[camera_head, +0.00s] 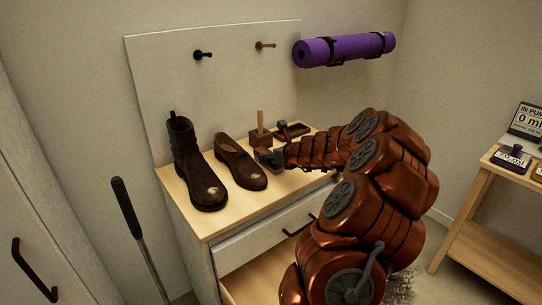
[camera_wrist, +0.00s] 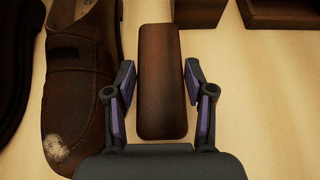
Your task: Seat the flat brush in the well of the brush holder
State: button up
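The flat brush appears to be the long dark-brown wooden piece (camera_wrist: 160,85) in the wrist view, lying on the cabinet top. My gripper (camera_wrist: 159,75) is over it, with one finger along each long side and narrow gaps between; it is open. In the head view my gripper (camera_head: 270,157) is low over the cabinet top, right of the shoe, and largely hides the brush. Behind it are a brown block with an upright light peg (camera_head: 260,137) and a shallow rimmed brown tray (camera_head: 303,128). The tray looks like the brush holder, but I cannot be sure. Its rim shows at the wrist view's top right (camera_wrist: 281,22).
A low brown shoe (camera_head: 240,163) stands close left of my gripper, with a tall boot (camera_head: 192,165) beyond it. The cabinet top (camera_head: 222,218) is clear in front of them. A drawer (camera_head: 265,280) is open below. A purple rolled mat (camera_head: 345,49) hangs on the wall.

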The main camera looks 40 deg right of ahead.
jog(key=shift+o, duration=1.4)
jog(key=shift+s+r, duration=0.15)
jog(key=shift+r, duration=0.05)
jog(key=p+v, duration=0.1)
jog(key=v, duration=1)
jog(key=shift+s, duration=0.35)
